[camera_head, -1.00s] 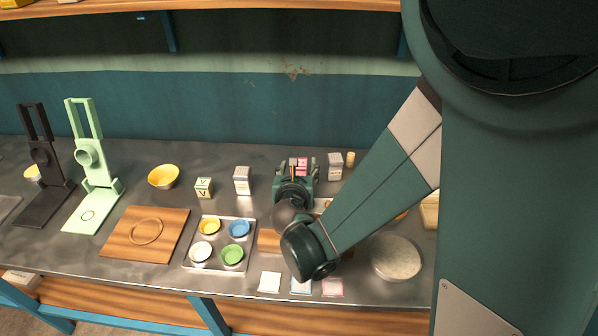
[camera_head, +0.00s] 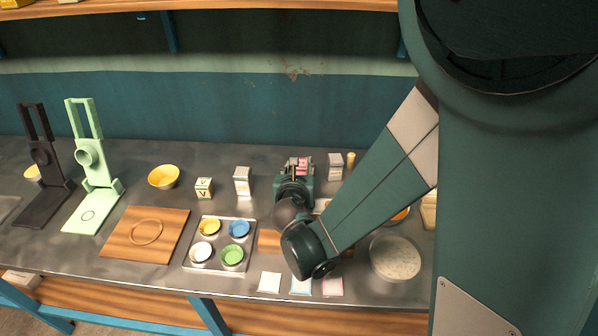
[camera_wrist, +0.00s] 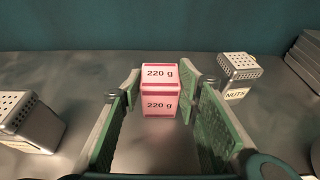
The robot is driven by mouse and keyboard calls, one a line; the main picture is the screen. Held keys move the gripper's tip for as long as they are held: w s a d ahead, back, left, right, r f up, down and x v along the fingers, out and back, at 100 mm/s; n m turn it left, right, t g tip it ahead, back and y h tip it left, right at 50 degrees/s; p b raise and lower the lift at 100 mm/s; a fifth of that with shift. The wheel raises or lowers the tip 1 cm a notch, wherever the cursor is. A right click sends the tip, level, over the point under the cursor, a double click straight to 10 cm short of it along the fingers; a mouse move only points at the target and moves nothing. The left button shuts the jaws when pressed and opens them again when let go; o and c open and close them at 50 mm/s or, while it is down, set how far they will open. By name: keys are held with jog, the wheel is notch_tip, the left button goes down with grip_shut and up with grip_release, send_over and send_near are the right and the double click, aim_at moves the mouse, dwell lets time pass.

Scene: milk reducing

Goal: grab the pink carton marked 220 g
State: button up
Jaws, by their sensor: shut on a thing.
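The pink carton (camera_wrist: 160,105) stands upright in the wrist view, with "220 g" printed on its top and on its front. My gripper (camera_wrist: 160,88) has its two green fingers on either side of it, with the tips closed against its sides. In the head view the pink carton (camera_head: 302,167) shows as a small pink patch between the fingers of my gripper (camera_head: 300,164). The lower part of the carton is hidden there by my gripper.
A nuts shaker (camera_wrist: 239,72) stands right of the carton, and another shaker (camera_wrist: 28,120) stands to the left. In the head view a tray of coloured bowls (camera_head: 219,268), a wooden board (camera_head: 165,249) and a large bowl (camera_head: 396,262) lie nearer the front edge.

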jog(key=shift+r, duration=0.1)
notch_tip(320, 180, up, 18)
jog(key=p, duration=0.5)
dwell(0.6)
